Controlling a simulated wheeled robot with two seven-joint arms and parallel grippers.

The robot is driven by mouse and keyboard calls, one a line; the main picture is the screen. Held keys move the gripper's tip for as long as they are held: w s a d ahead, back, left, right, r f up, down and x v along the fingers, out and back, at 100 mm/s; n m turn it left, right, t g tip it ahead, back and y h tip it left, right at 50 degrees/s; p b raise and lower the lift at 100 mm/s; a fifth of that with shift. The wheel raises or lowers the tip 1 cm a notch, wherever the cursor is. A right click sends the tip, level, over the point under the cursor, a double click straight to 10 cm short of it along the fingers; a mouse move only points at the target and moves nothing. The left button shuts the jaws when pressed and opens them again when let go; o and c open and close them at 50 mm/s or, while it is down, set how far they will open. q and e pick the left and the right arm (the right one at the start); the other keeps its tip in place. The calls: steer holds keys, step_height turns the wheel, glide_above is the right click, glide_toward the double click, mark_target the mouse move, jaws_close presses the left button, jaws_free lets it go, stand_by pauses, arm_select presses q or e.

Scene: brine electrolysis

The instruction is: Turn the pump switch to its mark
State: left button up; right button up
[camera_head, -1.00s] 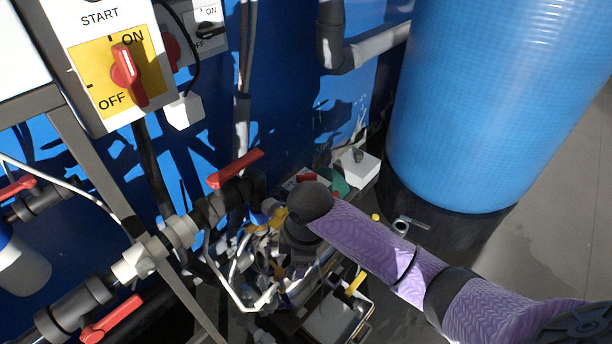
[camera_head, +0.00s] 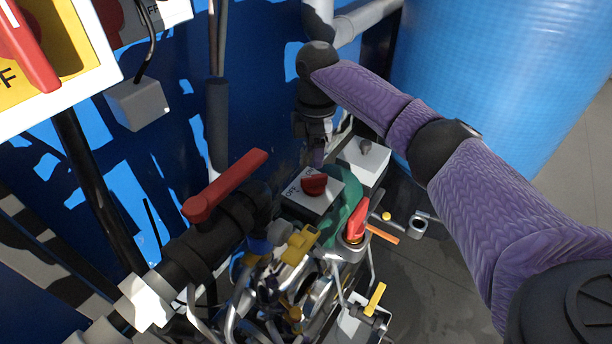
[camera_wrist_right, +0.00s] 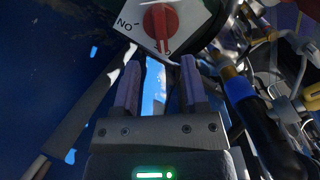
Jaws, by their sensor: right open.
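The pump switch, a red knob (camera_head: 314,184) on a pale plate marked OFF, sits on a box above the green pump body (camera_head: 343,203). In the wrist view the red knob (camera_wrist_right: 160,22) is at the top, its bar running up and down the picture. An ON label lies to its left; another label below it is too small to read. My right gripper (camera_head: 317,156) points down just behind the switch in the head view. In the wrist view its jaws (camera_wrist_right: 160,65) are apart and empty, short of the knob. My left gripper is out of view.
A red-handled pipe valve (camera_head: 225,186) stands left of the switch. A white box (camera_head: 364,163) is close on its right. Hoses and fittings (camera_head: 275,290) crowd the front. A yellow panel with another red switch (camera_head: 25,45) is at upper left; a blue tank (camera_head: 500,70) is at right.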

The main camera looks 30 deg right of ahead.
mark_target(314, 176)
step_height(314, 176, down, 7)
steer(key=b, duration=0.3)
steer(key=shift+f, duration=0.1)
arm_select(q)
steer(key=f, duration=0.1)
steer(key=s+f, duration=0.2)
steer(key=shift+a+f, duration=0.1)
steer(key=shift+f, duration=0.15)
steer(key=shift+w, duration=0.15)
arm_select(e)
steer(key=shift+c, duration=0.6)
steer(key=c, duration=0.5)
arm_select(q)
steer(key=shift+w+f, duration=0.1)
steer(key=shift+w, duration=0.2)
arm_select(e)
jaws_close()
